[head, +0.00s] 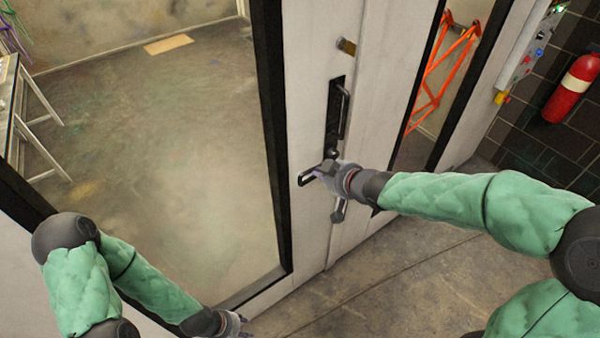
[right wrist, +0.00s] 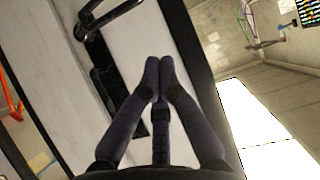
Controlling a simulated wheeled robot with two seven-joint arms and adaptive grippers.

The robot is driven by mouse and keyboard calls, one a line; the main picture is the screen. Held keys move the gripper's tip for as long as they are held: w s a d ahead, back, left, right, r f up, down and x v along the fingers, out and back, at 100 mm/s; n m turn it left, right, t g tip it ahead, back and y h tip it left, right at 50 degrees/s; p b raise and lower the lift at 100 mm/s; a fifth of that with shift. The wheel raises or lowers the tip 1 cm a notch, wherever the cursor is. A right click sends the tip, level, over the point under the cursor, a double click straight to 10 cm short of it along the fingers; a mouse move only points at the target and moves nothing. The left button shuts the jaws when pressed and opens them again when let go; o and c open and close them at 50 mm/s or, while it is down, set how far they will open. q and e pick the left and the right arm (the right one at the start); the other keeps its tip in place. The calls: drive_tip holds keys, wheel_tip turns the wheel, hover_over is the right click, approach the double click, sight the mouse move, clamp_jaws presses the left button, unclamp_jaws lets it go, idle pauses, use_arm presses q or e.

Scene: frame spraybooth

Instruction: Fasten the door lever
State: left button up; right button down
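The door lever (head: 308,178) is a slim black loop at the foot of a dark plate on the pale door. It points left and slopes slightly down. It also shows at the top left of the right wrist view (right wrist: 110,17). My right gripper (head: 321,171) is at the lever in the head view. In the right wrist view its fingertips (right wrist: 160,64) meet with nothing between them, in front of the white panel beside the lever; contact is unclear. My left gripper (head: 238,326) is low at the bottom edge, partly cut off, and its fingers are unclear.
A vertical black handle (head: 342,110) stands on the door above the lever. A large dark-framed window (head: 267,110) is to the left. An orange frame (head: 441,75) shows behind a narrow pane. A red extinguisher (head: 573,88) hangs at right. The floor in front is clear.

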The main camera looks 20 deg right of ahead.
drive_tip(key=b, duration=0.5)
hover_over(303, 175)
drive_tip(key=s, duration=0.3)
wheel_tip(303, 175, down, 6)
drive_tip(key=shift+w+a+f+b, duration=0.2)
drive_tip(key=shift+w+f+b, duration=0.1)
drive_tip(key=shift+f+b, duration=0.3)
drive_tip(key=shift+w+a+f+b, duration=0.25)
drive_tip(key=shift+f+b, duration=0.1)
drive_tip(key=shift+f, duration=0.3)
drive_tip(key=shift+w+f, duration=0.1)
drive_tip(key=shift+f, duration=0.4)
drive_tip(key=shift+d+f, duration=0.1)
drive_tip(key=shift+d, duration=0.05)
